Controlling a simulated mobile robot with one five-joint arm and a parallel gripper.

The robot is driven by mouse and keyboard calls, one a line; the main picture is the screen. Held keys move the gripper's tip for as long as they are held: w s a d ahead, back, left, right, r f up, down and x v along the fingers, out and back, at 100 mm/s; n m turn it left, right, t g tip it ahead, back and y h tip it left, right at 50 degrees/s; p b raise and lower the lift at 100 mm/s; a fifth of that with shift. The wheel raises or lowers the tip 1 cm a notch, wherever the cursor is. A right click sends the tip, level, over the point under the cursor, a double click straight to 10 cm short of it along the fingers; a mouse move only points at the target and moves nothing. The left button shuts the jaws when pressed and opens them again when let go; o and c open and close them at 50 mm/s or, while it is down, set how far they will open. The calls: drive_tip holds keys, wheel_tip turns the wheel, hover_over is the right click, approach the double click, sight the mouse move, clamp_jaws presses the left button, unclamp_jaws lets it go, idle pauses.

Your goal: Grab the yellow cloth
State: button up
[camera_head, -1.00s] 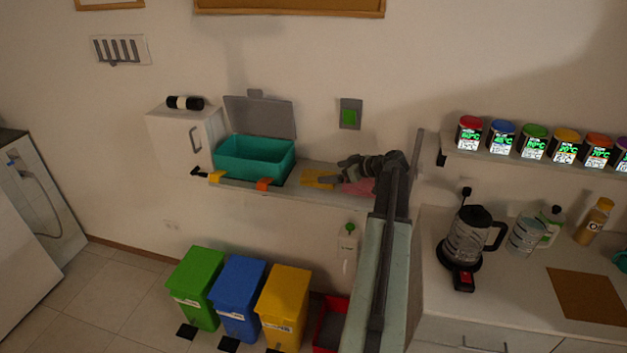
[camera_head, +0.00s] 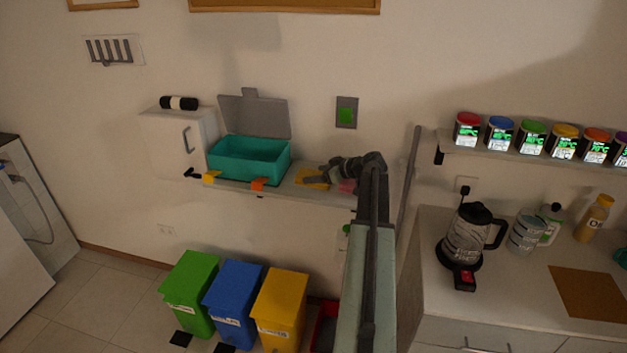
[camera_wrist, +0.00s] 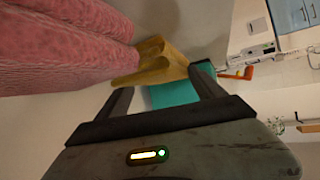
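The yellow cloth (camera_head: 308,175) lies on the wall shelf, right of the teal box. In the wrist view the yellow cloth (camera_wrist: 158,66) stands up in folds just beyond and between my fingertips. My gripper (camera_head: 318,178) is low over the shelf at the cloth's right side, partly covering it. In the wrist view my gripper (camera_wrist: 163,80) has its two fingers spread apart, with nothing clamped between them. Whether a finger touches the cloth, I cannot tell.
A pink cloth (camera_head: 347,187) lies right of the yellow one, partly behind my arm; it looms close at left in the wrist view (camera_wrist: 60,45). The open teal box (camera_head: 245,165) and an orange clip (camera_head: 258,184) are to the left. Coloured bins (camera_head: 232,300) stand below.

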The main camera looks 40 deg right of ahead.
idle(0.4)
drive_tip(key=shift+r+p, duration=0.3)
drive_tip(key=shift+p, duration=0.05)
drive_tip(key=c, duration=0.4)
drive_tip(key=shift+r+p, duration=0.35)
drive_tip(key=shift+p, duration=0.05)
drive_tip(key=shift+c, duration=1.2)
drive_tip(key=r+p, duration=0.2)
drive_tip(key=shift+s+a+r+p, duration=0.1)
drive_tip(key=shift+a+r+p, duration=0.2)
drive_tip(key=shift+a, duration=0.05)
drive_tip(key=s+a, duration=0.1)
drive_tip(key=a, duration=0.3)
drive_tip(key=s+a, duration=0.2)
drive_tip(key=a, duration=0.3)
drive_tip(key=s+a+r+p, duration=0.1)
drive_tip(key=a, duration=0.3)
drive_tip(key=shift+s+a, duration=0.15)
drive_tip(key=shift+s, duration=0.25)
drive_tip(key=shift+s+a, duration=0.15)
drive_tip(key=shift+a, duration=0.4)
clamp_jaws()
